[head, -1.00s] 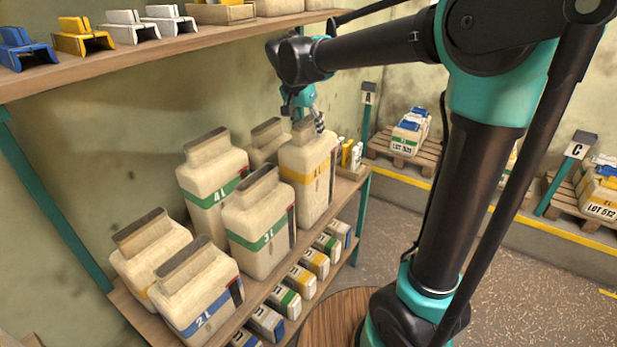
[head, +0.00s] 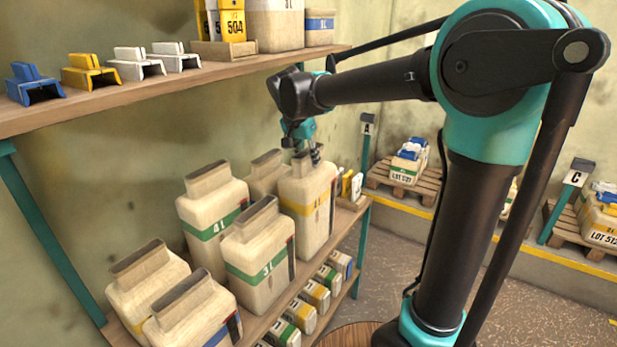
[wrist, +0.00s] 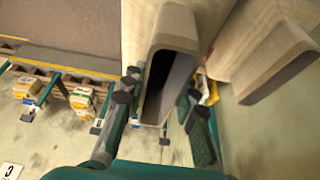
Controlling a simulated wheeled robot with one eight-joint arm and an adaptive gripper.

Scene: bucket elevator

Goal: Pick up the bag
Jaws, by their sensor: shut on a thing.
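Several cream bags with open necks and coloured bands stand on the middle shelf in the head view. The rightmost front bag, with a yellow band (head: 305,206), is upright and appears to rest on the shelf. My gripper (head: 307,157) comes down on its neck from above. In the wrist view the bag's open neck (wrist: 172,50) lies between the fingers of my gripper (wrist: 158,108), which are shut on it. The green-banded 4L bag (head: 211,215) and 3L bag (head: 258,245) stand to its left, and another bag (head: 267,174) stands behind.
The middle shelf (head: 340,222) carries two more bags at front left. Small boxes (head: 315,293) line a lower shelf. The upper shelf (head: 150,95) holds clips and containers. Pallets with lots (head: 408,160) stand by the wall, with open floor (head: 385,260) before them.

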